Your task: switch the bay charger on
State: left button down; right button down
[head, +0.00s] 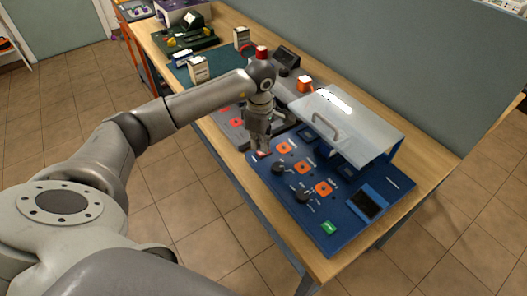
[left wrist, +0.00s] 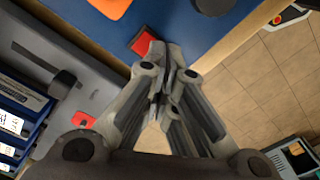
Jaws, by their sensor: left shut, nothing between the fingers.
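The blue charger panel (head: 340,211) lies on the bench and also fills the top of the left wrist view (left wrist: 185,28). It carries orange square sockets (head: 323,188), black knobs (head: 302,195), a dark display (head: 366,202) and a green button (head: 328,228). A red switch (left wrist: 143,40) sits at the panel's corner; in the head view it is a small red patch (head: 264,154) partly hidden by my gripper. My left gripper (head: 261,149) points down, shut and empty. Its fingertips (left wrist: 158,50) are right beside the switch; I cannot tell whether they touch it. My right gripper is out of view.
A clear raised cover (head: 365,128) with a handle stands over the panel's back. A grey panel (head: 232,131) lies left of the blue one. White boxes (head: 198,69) and a green device (head: 190,38) stand farther back. The floor in front is clear.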

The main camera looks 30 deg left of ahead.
aim_at(260, 153)
pick_arm(q)
jog(key=shift+f+b, duration=0.95)
jog(key=shift+f, duration=0.2)
dwell(0.4)
jog(key=shift+s+r, duration=0.1)
jog(key=shift+r+p, duration=0.6)
jog(key=shift+r, duration=0.2)
jog(key=shift+r+p, duration=1.4)
jog(key=shift+r, duration=1.25)
